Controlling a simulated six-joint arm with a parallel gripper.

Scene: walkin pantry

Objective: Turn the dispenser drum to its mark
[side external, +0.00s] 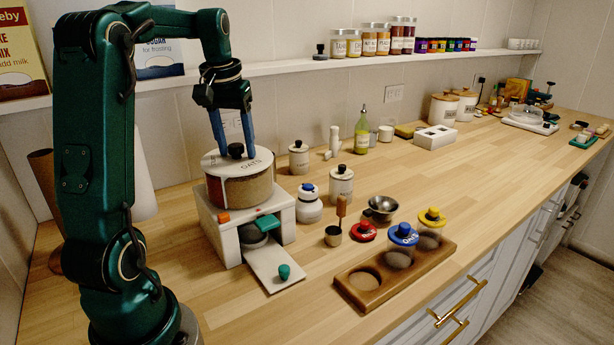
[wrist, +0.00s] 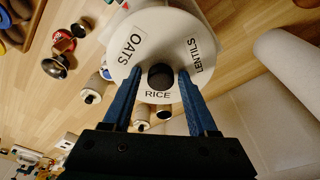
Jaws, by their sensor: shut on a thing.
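The dispenser drum (side external: 240,185) is a round, brown-filled drum with a white lid (wrist: 177,30), standing on a white box-shaped base (side external: 217,232). The lid carries the words OATS, RICE and LENTILS and a black centre knob (wrist: 161,76). My gripper (side external: 234,150) reaches down from above, and its blue fingers are shut on the knob, one on each side. In the wrist view, RICE lies on the side nearest my gripper (wrist: 160,74), OATS upper left and LENTILS right.
A green lever (side external: 267,222) and a white slide with a green knob (side external: 284,271) are at the base's front. Jars (side external: 341,185) and a wooden rack (side external: 366,283) with lidded jars stand to the right. A shelf runs along the wall behind.

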